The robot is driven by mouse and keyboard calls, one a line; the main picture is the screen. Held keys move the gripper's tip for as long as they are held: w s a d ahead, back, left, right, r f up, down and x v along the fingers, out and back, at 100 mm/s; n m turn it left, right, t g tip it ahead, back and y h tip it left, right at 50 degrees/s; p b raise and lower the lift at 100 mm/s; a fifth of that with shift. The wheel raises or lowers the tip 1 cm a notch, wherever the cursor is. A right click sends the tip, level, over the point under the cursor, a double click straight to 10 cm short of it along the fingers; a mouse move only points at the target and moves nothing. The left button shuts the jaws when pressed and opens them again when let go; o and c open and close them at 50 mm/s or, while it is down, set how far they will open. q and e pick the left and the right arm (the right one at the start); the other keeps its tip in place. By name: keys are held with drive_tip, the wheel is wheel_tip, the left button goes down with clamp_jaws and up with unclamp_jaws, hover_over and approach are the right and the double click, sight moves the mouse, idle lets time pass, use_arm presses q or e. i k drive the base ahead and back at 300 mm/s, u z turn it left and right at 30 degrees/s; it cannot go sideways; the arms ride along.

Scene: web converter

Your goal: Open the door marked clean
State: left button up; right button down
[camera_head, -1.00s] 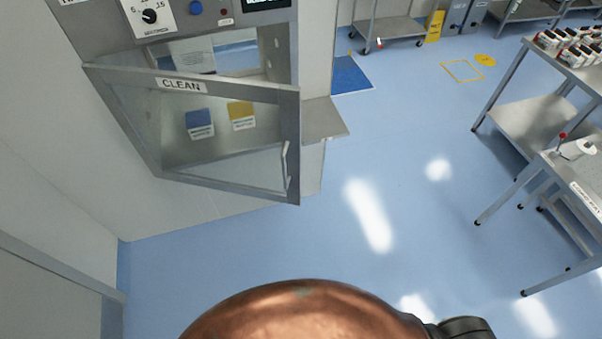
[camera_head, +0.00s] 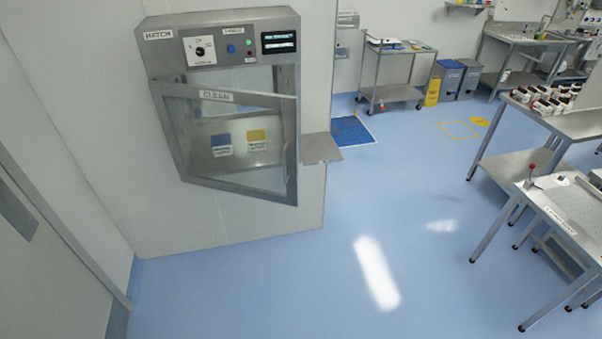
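The door marked CLEAN (camera_head: 228,97) is a grey-framed glass door on the front of a wall hatch (camera_head: 218,40) at the upper left. The door stands ajar, its frame angled away from the hatch front, with a gap below the control panel. A vertical handle (camera_head: 288,168) is on the door's right side. A blue label (camera_head: 221,142) and a yellow label (camera_head: 256,138) show in the glass area. I cannot tell how wide the door is open. Neither gripper is in view.
A small metal shelf (camera_head: 321,148) juts out right of the hatch. Blue floor (camera_head: 300,280) is clear in front.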

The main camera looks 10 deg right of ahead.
sight(287, 103)
drive_tip(key=z, duration=0.7)
drive_tip(key=i, duration=1.4)
drive_tip(key=u, duration=0.8)
drive_tip(key=i, duration=0.6)
drive_tip(key=u, duration=0.65)
